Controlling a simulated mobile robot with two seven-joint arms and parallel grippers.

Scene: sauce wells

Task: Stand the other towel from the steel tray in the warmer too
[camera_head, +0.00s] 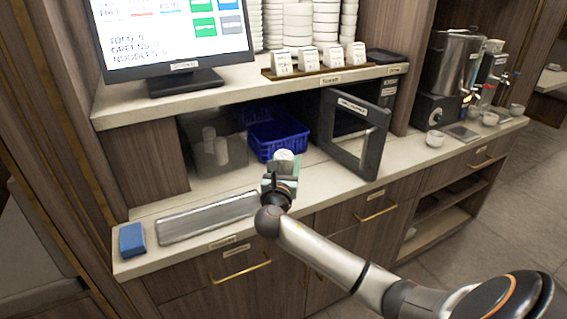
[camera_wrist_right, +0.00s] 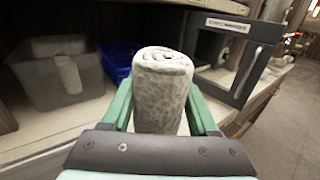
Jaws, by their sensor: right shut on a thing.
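My right gripper (camera_head: 281,178) is shut on a rolled white towel (camera_wrist_right: 162,95), held upright between the green fingers above the counter. The top of this towel (camera_head: 284,155) also shows in the head view. The steel tray (camera_head: 208,217) lies on the counter to the left of the gripper and looks empty. The warmer's door (camera_head: 369,158) stands open, to the right of the gripper and behind it; the door also shows in the right wrist view (camera_wrist_right: 252,80). The warmer's inside is dark and partly hidden by the door. My left gripper is not in view.
A blue basket (camera_head: 277,138) and a clear grey bin (camera_head: 213,150) with white rolls stand under the shelf. A blue block (camera_head: 132,240) lies at the counter's left end. Cups (camera_head: 434,139) and urns (camera_head: 452,62) stand on the right.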

